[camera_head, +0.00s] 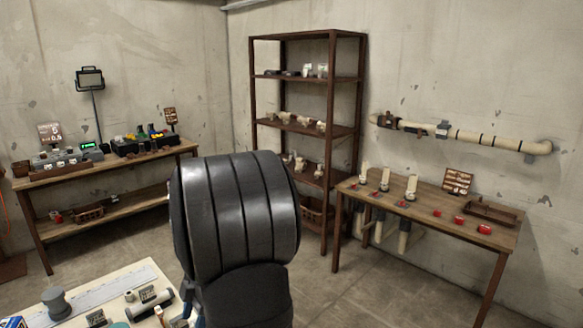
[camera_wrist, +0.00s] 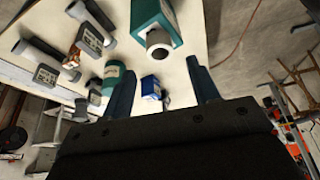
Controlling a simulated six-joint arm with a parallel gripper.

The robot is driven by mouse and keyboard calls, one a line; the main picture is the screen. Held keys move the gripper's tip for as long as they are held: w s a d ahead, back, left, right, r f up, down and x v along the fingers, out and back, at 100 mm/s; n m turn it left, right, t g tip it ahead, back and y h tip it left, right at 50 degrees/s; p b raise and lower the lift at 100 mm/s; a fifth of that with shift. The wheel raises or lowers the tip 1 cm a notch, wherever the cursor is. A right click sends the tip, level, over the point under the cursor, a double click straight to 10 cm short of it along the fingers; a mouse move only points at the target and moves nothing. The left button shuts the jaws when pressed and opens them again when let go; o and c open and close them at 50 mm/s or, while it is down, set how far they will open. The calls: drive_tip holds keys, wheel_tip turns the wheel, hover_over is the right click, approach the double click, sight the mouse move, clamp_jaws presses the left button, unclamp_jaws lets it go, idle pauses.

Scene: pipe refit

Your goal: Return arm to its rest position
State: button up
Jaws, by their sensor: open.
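My gripper (camera_wrist: 163,92) shows in the wrist view with its two dark blue fingers apart and nothing held between them. Beyond the fingers is a pale work table (camera_wrist: 192,55) with pipe parts on it. In the head view my dark arm stands in the middle foreground and hides part of the room; my gripper's fingers cannot be made out there.
The pale table (camera_head: 137,277) holds pipe pieces at the lower left. A wooden bench (camera_head: 130,163) stands at the left wall, a brown shelf (camera_head: 305,36) at the back, and a second bench (camera_head: 430,210) at the right below a wall pipe (camera_head: 470,137). Floor between is clear.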

drive_tip(key=x, duration=0.5)
drive_tip(key=shift+s+f, duration=0.15)
drive_tip(key=shift+f, duration=0.1)
wheel_tip(320, 180, up, 5)
drive_tip(key=shift+a+f, duration=0.1)
drive_tip(key=shift+f, duration=0.1)
drive_tip(key=d+r, duration=0.7)
drive_tip(key=d, duration=0.5)
drive_tip(key=w+a+f+m+t, duration=0.1)
drive_tip(key=w+a+f+m, duration=0.1)
drive_tip(key=w+a, duration=0.55)
drive_tip(key=w+a+f+m, duration=0.2)
drive_tip(key=w+a, duration=0.5)
drive_tip(key=a, duration=0.2)
drive_tip(key=w+a+f+m+t, duration=0.1)
drive_tip(key=w+a+f+m, duration=0.1)
drive_tip(key=a, duration=0.8)
drive_tip(key=w+a+f+m+t+y, duration=0.1)
drive_tip(key=w+a+f+m, duration=0.2)
drive_tip(key=a, duration=0.8)
drive_tip(key=shift+w+f, duration=0.25)
drive_tip(key=shift+f, duration=0.6)
